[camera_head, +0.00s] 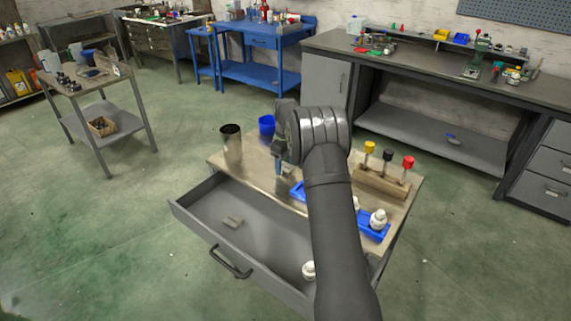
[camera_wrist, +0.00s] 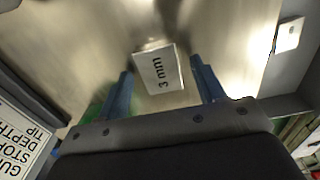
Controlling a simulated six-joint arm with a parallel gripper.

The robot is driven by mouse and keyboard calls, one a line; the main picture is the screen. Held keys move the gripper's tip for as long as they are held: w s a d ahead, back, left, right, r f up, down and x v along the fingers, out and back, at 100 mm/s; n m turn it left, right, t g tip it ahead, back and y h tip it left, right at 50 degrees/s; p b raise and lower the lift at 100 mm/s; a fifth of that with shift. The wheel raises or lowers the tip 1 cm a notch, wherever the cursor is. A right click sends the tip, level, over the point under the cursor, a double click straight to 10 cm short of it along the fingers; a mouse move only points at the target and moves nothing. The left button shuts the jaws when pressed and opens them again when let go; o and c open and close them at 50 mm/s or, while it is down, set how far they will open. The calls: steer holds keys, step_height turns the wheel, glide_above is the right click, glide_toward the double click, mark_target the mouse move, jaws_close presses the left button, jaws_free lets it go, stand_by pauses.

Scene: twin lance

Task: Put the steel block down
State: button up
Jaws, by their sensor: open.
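In the head view my gripper (camera_head: 279,167) points down over the bench top (camera_head: 258,165), and the block cannot be made out there.
A steel cup (camera_head: 231,143) and a blue cup (camera_head: 267,125) stand behind. A blue tray (camera_head: 372,231) with white pieces and a wooden rack (camera_head: 383,183) with coloured knobs lie right.

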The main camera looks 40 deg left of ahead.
mark_target(286, 167)
step_height(286, 167, up, 12)
stand_by(0.4)
step_height(286, 167, down, 12)
steer(key=shift+f, duration=0.1)
steer(key=shift+r, duration=1.85)
